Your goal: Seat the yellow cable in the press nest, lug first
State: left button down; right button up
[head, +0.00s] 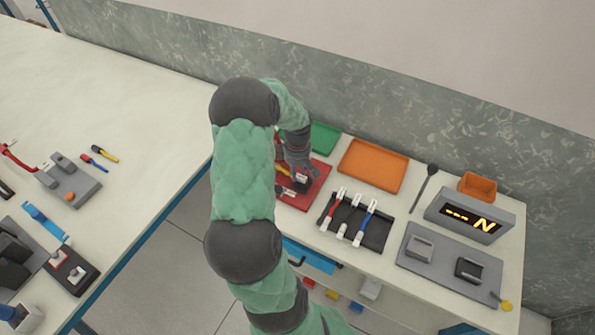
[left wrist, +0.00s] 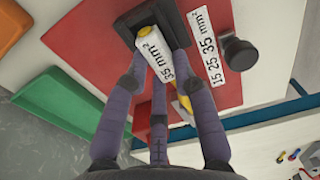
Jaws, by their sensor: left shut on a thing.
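My left gripper (left wrist: 160,85) is shut on the yellow cable (left wrist: 184,103), with its fingers around the cable's white "35 mm²" tag (left wrist: 165,65). In the left wrist view the cable's far end reaches a black block (left wrist: 125,22) on the red plate (left wrist: 90,42). I cannot tell whether that block is the press nest, or whether the lug is inside it or just above it; the lug is hidden. In the head view the left gripper (head: 300,160) is low over the red plate (head: 318,190), and part of the yellow cable (head: 283,171) shows beside it. My right gripper is not in view.
A label reading "15 25 35 mm²" and a dark knob (left wrist: 238,54) are on the red plate. A green tray (head: 325,138) and an orange tray (head: 374,165) stand behind. A black rack (head: 375,236) with several cables, a display box (head: 485,236) and a grey fixture plate (head: 445,262) are to the right.

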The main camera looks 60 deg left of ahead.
pick_arm(q)
jog(key=shift+s+d+f, duration=0.15)
jog(key=shift+d+f, duration=0.1)
jog(key=shift+f, duration=0.15)
jog(key=c, duration=1)
grip_release()
jog(key=shift+d+f, duration=0.1)
jog(key=shift+o, duration=0.3)
jog(key=shift+f, duration=0.15)
notch_tip(320, 180, up, 13)
jog(key=shift+w+a+f, duration=0.2)
jog(key=shift+a, duration=0.15)
